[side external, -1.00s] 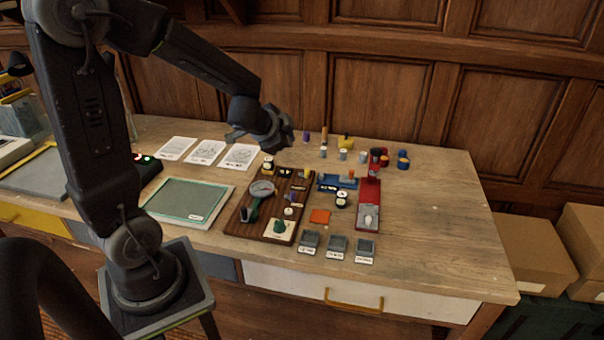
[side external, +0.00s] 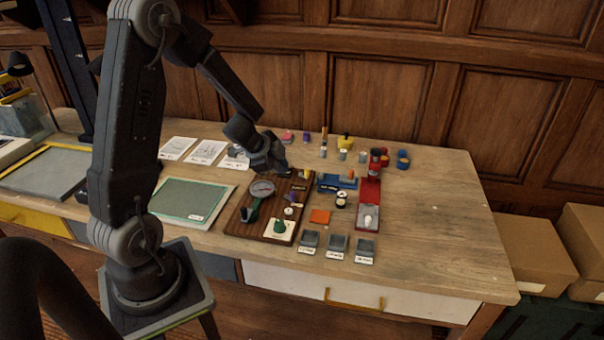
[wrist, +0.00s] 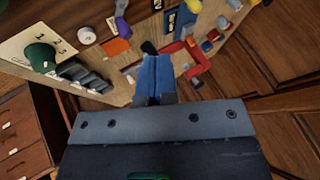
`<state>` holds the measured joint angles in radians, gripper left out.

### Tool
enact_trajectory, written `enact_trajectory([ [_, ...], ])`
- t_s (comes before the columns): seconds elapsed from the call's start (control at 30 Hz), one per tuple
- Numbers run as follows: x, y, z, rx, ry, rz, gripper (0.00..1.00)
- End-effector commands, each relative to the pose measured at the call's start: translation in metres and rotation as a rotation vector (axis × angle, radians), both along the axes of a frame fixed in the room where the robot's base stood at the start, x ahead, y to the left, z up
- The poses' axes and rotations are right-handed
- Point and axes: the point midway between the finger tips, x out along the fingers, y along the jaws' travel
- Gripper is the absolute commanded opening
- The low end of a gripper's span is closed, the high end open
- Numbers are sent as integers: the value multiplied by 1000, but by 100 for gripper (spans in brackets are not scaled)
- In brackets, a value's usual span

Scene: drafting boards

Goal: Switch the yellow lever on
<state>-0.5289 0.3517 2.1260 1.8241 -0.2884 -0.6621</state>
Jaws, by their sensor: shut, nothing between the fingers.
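The yellow lever (side external: 307,174) stands near the far right corner of the brown wooden board (side external: 235,225) in the side view. A yellow part at the top edge of the wrist view (wrist: 193,5) looks like the same lever, partly cut off. I cannot read its setting. My gripper (side external: 285,167) is above the far edge of the board, just left of the lever, and appears apart from it. Its fingers are shut and empty, and they also show in the wrist view (wrist: 151,52). My gripper hides part of the board's far left corner.
The board also carries a round gauge (side external: 262,188), a purple lever (side external: 292,197) and a green knob (side external: 280,226). A blue holder (side external: 328,181) and a red device (side external: 369,191) stand to the right. Small grey bins (side external: 337,243) are in front. The table's right side is clear.

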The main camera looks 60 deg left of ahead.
Motion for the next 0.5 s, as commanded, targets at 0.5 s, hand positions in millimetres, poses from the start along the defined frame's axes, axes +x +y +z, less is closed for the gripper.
enact_trajectory([
  [0.5, 53, 3, -72, -1, 3, 1, 0],
])
